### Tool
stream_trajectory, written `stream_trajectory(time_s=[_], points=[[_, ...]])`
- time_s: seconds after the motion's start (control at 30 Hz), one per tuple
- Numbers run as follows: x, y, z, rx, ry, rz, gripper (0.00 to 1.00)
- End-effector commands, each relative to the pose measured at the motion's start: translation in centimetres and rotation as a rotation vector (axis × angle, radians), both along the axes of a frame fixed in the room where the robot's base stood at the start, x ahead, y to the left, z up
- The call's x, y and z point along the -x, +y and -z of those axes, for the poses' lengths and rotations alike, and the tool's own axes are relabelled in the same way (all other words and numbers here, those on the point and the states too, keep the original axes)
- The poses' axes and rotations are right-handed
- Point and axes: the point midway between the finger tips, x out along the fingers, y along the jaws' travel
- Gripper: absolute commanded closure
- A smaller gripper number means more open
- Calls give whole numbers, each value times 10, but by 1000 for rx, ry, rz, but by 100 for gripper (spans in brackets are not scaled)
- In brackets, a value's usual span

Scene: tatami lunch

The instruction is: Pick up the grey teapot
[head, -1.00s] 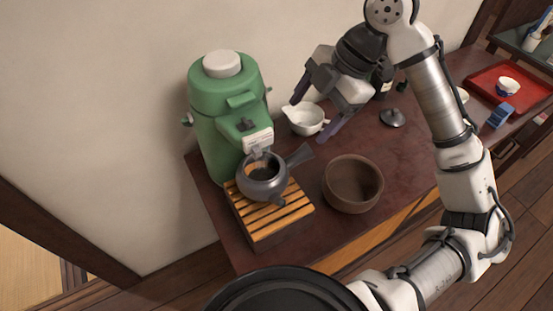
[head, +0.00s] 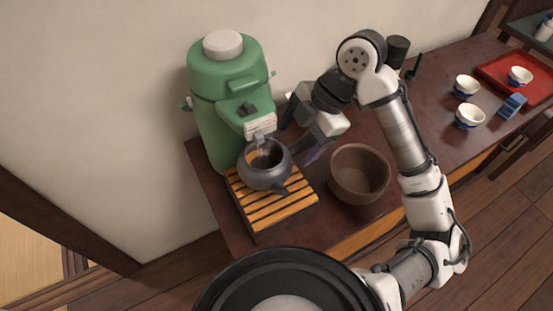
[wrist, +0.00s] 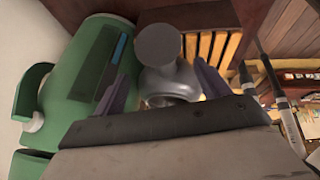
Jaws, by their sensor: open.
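The grey teapot (head: 264,172) stands upright and lidless on a slatted wooden stand, under the spout of the green dispenser (head: 228,105). I cannot tell whether a finger touches the handle.
A brown bowl (head: 358,178) stands close to the right of my gripper. The slatted stand (head: 277,208) is beneath the teapot. White cups (head: 469,116) and a red tray (head: 510,72) are farther right. Dark table lies bare between the bowl and the cups.

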Motion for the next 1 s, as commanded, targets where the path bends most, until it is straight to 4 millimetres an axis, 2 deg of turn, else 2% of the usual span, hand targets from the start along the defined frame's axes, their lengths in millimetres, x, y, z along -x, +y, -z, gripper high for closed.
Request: stream_trajectory(time_s=[0.1,0.23,0.53,1.0], points=[[7,7,15,-4,3,-1,25],[8,13,29,-2,1,0,25],[7,15,33,0,0,0,27],[7,15,32,-1,1,0,88]])
